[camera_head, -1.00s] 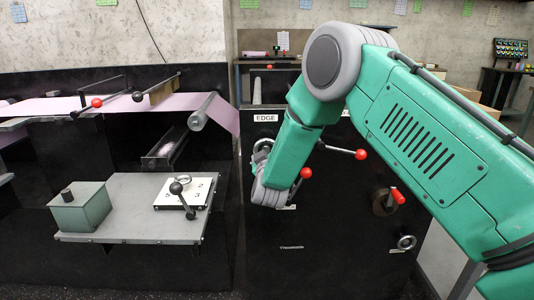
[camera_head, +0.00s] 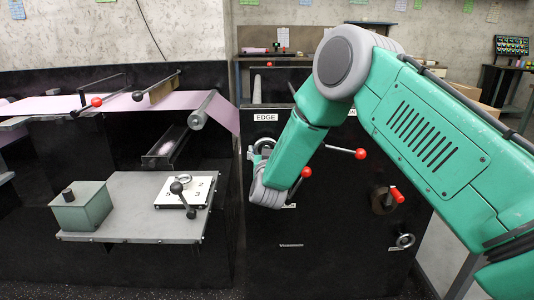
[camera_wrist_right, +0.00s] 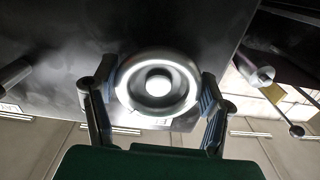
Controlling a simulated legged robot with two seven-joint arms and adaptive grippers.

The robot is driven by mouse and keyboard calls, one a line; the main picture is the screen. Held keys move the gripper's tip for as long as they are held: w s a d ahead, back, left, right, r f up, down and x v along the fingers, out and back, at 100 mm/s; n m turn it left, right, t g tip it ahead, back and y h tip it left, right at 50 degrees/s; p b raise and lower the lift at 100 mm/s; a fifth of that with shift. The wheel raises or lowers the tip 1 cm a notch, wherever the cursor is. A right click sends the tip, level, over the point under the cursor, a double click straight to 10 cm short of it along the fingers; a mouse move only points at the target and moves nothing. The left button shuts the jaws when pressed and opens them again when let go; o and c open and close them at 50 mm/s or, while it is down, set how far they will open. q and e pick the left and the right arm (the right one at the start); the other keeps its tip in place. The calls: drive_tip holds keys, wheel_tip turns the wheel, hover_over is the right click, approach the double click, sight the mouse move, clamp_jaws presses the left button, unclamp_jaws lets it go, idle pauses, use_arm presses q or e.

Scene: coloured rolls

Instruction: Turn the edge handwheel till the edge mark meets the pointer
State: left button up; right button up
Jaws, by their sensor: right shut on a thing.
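The edge handwheel (camera_wrist_right: 150,101) is a shiny metal ring with a bright round hub, in the middle of the right wrist view. My right gripper (camera_wrist_right: 158,78) is shut on it, with one blue-padded finger at each side of the rim. In the head view the handwheel (camera_head: 264,143) shows only as a bit of rim beside my green right arm, below the white EDGE label (camera_head: 265,117). The arm's wrist hides most of it and the fingers. I cannot make out the edge mark or the pointer. My left gripper is not in view.
Red-ball levers (camera_head: 360,153) stick out of the black panel near my right forearm. A grey shelf (camera_head: 130,225) with a green box (camera_head: 82,207) and a lever plate (camera_head: 185,191) stands left.

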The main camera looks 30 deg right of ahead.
drive_tip(key=m, duration=0.5)
drive_tip(key=shift+w+a+r+m, duration=0.1)
drive_tip(key=shift+w+r+m, duration=0.05)
drive_tip(key=shift+r+m, duration=0.2)
drive_tip(key=m+b, duration=0.1)
drive_tip(key=m, duration=0.3)
drive_tip(key=shift+m, duration=0.35)
drive_tip(key=shift+d+b, duration=0.2)
drive_tip(key=shift+b, duration=0.1)
